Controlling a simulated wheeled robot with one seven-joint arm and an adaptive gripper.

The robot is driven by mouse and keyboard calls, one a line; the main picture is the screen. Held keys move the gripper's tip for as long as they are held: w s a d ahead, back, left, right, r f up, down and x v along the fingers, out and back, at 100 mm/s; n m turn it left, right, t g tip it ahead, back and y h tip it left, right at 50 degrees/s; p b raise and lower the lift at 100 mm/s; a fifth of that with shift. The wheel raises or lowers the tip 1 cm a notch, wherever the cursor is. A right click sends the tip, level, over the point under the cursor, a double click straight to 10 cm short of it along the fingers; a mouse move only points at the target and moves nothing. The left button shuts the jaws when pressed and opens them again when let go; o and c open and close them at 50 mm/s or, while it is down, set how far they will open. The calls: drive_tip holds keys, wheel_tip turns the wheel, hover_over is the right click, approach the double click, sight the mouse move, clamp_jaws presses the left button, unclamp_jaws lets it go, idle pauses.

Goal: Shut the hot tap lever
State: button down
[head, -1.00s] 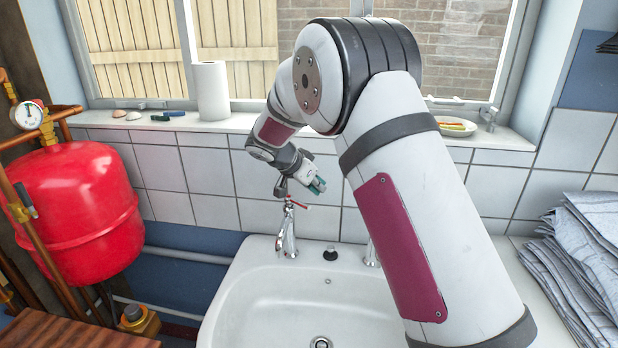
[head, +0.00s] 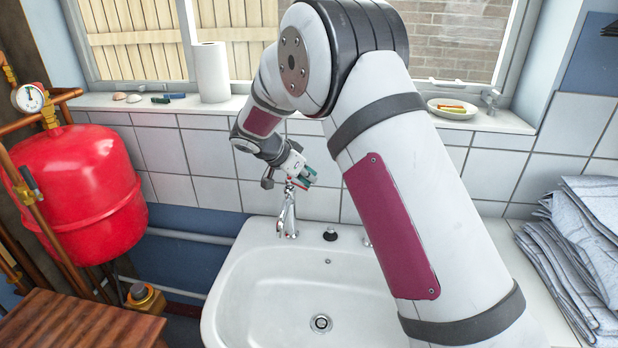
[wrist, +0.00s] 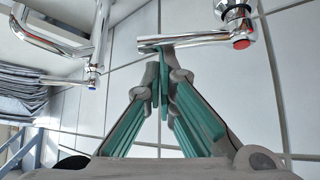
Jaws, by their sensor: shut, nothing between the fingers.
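The hot tap (head: 287,215) is a chrome pillar tap at the back left of the basin. In the wrist view, its red-capped lever (wrist: 190,40) points left from the tap body, across the picture. My gripper (head: 307,180) is shut and empty, at the top of the hot tap. In the wrist view, its green-padded fingertips (wrist: 160,66) are together right at the lever's free end. They look to be touching it, but a small gap cannot be ruled out. In the head view my gripper partly hides the lever.
A second chrome tap with a blue mark (wrist: 92,70) shows at left in the wrist view; my arm mostly hides it in the head view. The white basin (head: 235,290) is empty. A red tank (head: 75,190) stands left, folded cloths (head: 580,250) right. Tiled wall is close behind.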

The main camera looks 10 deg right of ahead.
drive_tip(key=shift+s+a+m+g+b, duration=0.1)
drive_tip(key=shift+a+m+g+b, duration=0.15)
drive_tip(key=shift+m+b, duration=0.2)
drive_tip(key=shift+s+a+m+g+h+b, duration=0.2)
drive_tip(key=shift+a+m+g+b, duration=0.8)
drive_tip(key=shift+b, duration=0.45)
drive_tip(key=shift+s+a+m+g+h+b, duration=0.2)
drive_tip(key=shift+a+m+g+b, duration=0.5)
drive_tip(key=shift+m+b, duration=0.6)
drive_tip(key=shift+s+a+m+g+h+b, duration=0.1)
drive_tip(key=shift+s+a+m+g+b, duration=0.1)
drive_tip(key=shift+a+m+g+b, duration=1.05)
drive_tip(key=shift+d+n+t+b, duration=0.3)
drive_tip(key=shift+d+t+b, duration=0.1)
drive_tip(key=shift+t, duration=0.1)
